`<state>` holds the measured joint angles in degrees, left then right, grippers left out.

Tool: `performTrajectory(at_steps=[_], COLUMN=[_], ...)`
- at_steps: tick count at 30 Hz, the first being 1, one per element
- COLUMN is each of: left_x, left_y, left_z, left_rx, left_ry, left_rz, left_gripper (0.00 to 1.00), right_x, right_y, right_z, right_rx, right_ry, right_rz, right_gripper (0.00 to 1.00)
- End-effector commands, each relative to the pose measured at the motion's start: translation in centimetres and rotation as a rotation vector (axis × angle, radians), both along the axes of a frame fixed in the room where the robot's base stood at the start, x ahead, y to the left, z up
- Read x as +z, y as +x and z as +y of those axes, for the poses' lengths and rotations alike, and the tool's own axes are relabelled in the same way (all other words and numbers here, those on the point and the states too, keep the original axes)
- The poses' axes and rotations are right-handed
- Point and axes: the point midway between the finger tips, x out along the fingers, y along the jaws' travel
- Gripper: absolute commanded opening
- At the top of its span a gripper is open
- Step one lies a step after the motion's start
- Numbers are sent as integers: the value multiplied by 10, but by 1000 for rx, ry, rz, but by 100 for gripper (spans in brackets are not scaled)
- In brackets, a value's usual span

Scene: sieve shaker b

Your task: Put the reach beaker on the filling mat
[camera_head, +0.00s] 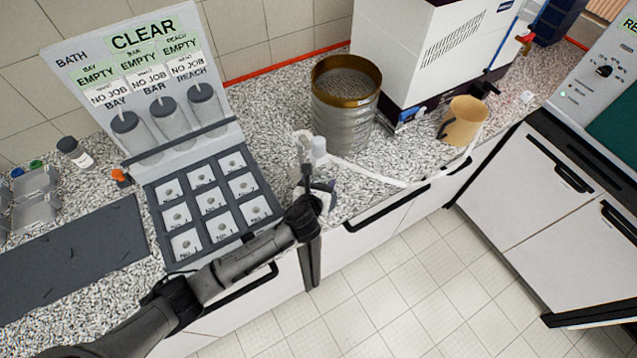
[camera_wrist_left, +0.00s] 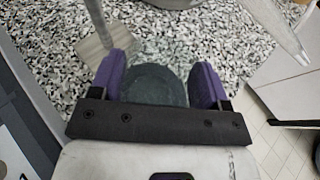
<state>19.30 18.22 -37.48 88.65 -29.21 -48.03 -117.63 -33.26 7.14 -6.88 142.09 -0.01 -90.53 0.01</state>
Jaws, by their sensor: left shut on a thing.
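My left gripper (camera_head: 318,187) is over the front edge of the speckled counter, below the sieve stack. In the left wrist view its purple fingers (camera_wrist_left: 160,80) are shut on a clear glass vessel, which I take as the reach beaker (camera_wrist_left: 150,52). Its pale rim shows faintly, and a dark round disc shows between the fingers; I cannot tell whether this is the vessel's base or a mat below it. In the head view the arm and wrist mostly hide the vessel. I cannot make out the filling mat for certain. My right gripper is out of view.
A sieve stack (camera_head: 345,105) stands behind the gripper. A thin post with a square foot (camera_wrist_left: 95,45) stands close by on the left. A labelled tray (camera_head: 210,205) lies left, a tan cup (camera_head: 463,122) right.

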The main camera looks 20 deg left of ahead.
Motion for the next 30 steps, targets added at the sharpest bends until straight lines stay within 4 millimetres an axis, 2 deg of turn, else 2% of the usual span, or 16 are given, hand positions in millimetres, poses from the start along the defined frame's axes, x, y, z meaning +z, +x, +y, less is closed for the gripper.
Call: performTrajectory(at_steps=[4,5,12,22,26,30], left_x=[-3,-3,-3,1,7,16], left_y=[0,0,0,0,-14,-38], left_z=[0,0,0,0,-2,-4], left_rx=[0,0,0,0,-1,-2], left_ry=[0,0,0,0,0,0], left_rz=[0,0,0,-1,-1,0], left_gripper=[40,70,93,95,95,95], right_x=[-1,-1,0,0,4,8], right_y=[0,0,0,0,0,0], right_z=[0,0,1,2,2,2], right_rx=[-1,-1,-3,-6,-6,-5], right_ry=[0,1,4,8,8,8], right_rz=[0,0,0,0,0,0], right_gripper=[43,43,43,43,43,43])
